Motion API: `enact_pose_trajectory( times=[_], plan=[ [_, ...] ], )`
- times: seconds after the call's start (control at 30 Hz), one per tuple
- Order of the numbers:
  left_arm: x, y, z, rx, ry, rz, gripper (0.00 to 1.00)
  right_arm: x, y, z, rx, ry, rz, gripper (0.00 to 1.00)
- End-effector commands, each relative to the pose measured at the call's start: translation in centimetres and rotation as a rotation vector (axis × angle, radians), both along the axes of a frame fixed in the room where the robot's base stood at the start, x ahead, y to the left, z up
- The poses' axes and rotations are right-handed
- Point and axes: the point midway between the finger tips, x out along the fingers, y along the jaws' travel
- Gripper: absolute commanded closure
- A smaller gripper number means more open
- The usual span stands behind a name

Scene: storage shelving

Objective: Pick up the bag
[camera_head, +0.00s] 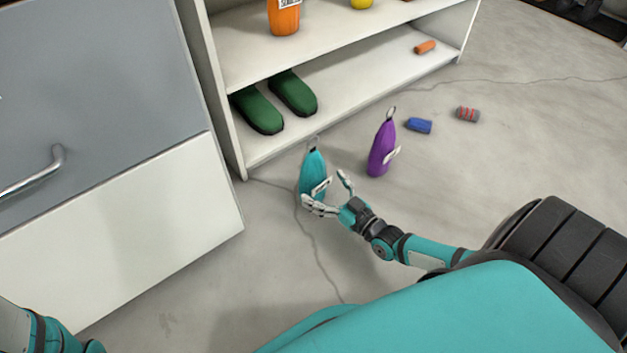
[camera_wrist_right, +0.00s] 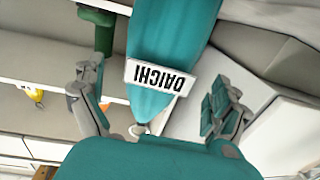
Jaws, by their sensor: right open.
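A teal bag (camera_head: 313,166) with a ring on top and a white label stands upright on the floor in front of the shelf. In the right wrist view the teal bag (camera_wrist_right: 170,40) appears upside down, its label reading "DAICHI". My right gripper (camera_head: 327,191) is open at the bag's lower half. Its fingers are spread to either side of the bag in the wrist view, with gaps visible. A purple bag (camera_head: 381,150) with a ring and a white tag stands upright to the right. My left gripper is out of view.
The white shelf (camera_head: 350,92) holds green shoes (camera_head: 258,110) below and an orange container (camera_head: 284,16) above. A blue roll (camera_head: 418,125) and a grey-red roll (camera_head: 467,114) lie on the floor at right. A cabinet (camera_head: 105,235) stands left.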

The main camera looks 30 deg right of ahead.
Motion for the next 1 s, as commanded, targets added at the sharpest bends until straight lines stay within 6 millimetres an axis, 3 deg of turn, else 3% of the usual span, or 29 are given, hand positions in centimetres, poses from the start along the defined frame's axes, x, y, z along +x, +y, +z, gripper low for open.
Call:
enact_pose_trajectory(
  times=[0.1, 0.23, 0.4, 0.6, 1.0],
  plan=[
    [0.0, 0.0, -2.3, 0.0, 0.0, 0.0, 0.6, 1.6, 0.2, -0.6, 0.001, -0.005, 0.001, 0.0],
    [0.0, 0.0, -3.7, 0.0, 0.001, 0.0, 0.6, 3.3, 0.4, -0.5, 0.001, -0.005, 0.001, 0.0],
    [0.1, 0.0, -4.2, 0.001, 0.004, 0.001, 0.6, 4.5, 0.6, -0.1, -0.001, -0.002, 0.0, 0.0],
    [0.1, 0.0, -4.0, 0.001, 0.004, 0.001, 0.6, 4.5, 0.6, 0.0, -0.001, -0.001, 0.0, 0.0],
    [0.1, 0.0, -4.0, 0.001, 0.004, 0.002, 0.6, 4.4, 0.6, 0.0, -0.001, -0.001, 0.0, 0.51]
  ],
)
